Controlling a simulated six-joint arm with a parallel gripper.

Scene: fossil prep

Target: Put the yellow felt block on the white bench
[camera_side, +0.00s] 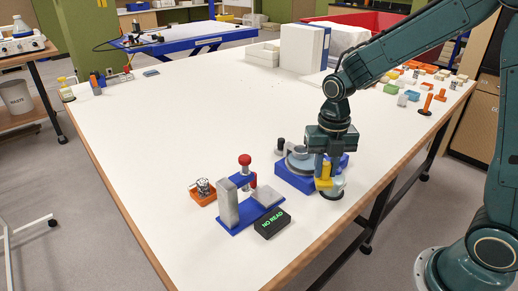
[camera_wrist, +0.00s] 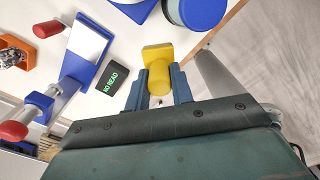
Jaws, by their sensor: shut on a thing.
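The yellow felt block (camera_side: 323,182) is in my gripper (camera_side: 324,166), low over the front right part of the white bench (camera_side: 180,130). In the wrist view the yellow felt block (camera_wrist: 157,58) has a flat square end and a round stem. The two fingers of my gripper (camera_wrist: 158,88) are shut on its stem from both sides. I cannot tell from these frames whether its lower end touches the bench. Parts of it are hidden behind the fingers in the side view.
An orange tray (camera_side: 203,194) sits left. The bench's middle is clear; its front edge is near.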

